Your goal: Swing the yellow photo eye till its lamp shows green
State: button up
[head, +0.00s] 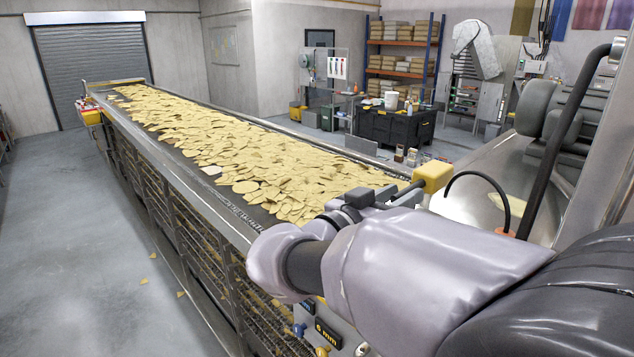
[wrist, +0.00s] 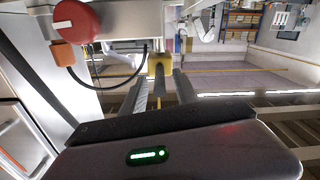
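The yellow photo eye (head: 432,177) is a small block at the near right corner of the conveyor, just beyond my gripper (head: 404,192). In the wrist view, the photo eye (wrist: 159,68) shows between and ahead of my two fingers (wrist: 162,92). The fingers are apart, with a gap on each side of it, and I see no clear contact. I cannot make out its lamp in either view. The green lights in the wrist view are on my own gripper housing.
A long conveyor (head: 183,167) covered in chips runs away to the left. A curved black cable (head: 482,174) rises close right of the photo eye, beside a shiny metal chute (head: 480,207). A red knob (wrist: 76,20) and an orange block (wrist: 70,57) show left in the wrist view.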

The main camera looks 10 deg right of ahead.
jog(key=shift+w+d, duration=0.35)
jog(key=shift+d, duration=0.15)
jog(key=shift+c, duration=0.5)
grip_shut()
dwell(0.6)
